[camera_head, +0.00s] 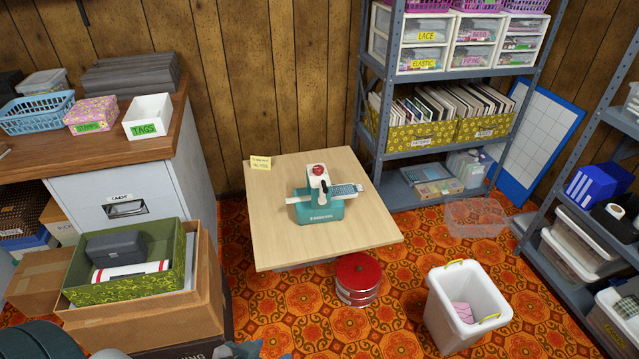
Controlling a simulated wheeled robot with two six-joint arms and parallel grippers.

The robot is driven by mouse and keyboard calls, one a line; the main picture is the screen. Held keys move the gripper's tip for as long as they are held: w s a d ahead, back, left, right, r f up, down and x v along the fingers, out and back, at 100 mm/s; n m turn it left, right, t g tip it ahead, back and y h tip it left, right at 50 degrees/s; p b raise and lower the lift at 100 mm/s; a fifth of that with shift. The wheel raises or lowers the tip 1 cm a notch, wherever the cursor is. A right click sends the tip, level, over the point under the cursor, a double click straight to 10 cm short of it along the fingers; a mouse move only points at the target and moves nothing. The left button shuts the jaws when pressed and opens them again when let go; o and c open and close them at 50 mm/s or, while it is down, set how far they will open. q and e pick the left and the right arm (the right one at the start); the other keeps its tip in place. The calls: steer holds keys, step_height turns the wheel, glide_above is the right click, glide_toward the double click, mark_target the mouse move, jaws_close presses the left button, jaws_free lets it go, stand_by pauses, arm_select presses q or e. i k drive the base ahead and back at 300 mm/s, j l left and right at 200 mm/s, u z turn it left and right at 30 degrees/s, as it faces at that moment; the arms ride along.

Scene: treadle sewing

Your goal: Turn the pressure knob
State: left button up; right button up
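A small teal and white machine (320,210) stands on the light wooden table, with a red round knob (319,170) on top of its white upright part. A white arm or plate and a blue-grey ruled strip (346,190) stick out from its sides. No gripper is near the machine or the knob. Grey-blue parts at the bottom edge appear to be my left gripper (242,350), mostly cut off by the frame, so its fingers cannot be made out. My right gripper is not in view.
The table (290,240) is mostly bare, with a yellow note (260,163) at its back left corner. A red round tin (358,278) and a white bin (440,310) stand in front. Stacked boxes (150,325) rise at left; metal shelves (365,100) stand behind right.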

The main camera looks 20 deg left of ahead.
mark_target(318, 170)
steer(key=i+l+u, duration=0.25)
steer(key=u, duration=0.15)
steer(key=i+l+u, duration=0.35)
steer(key=i, duration=0.75)
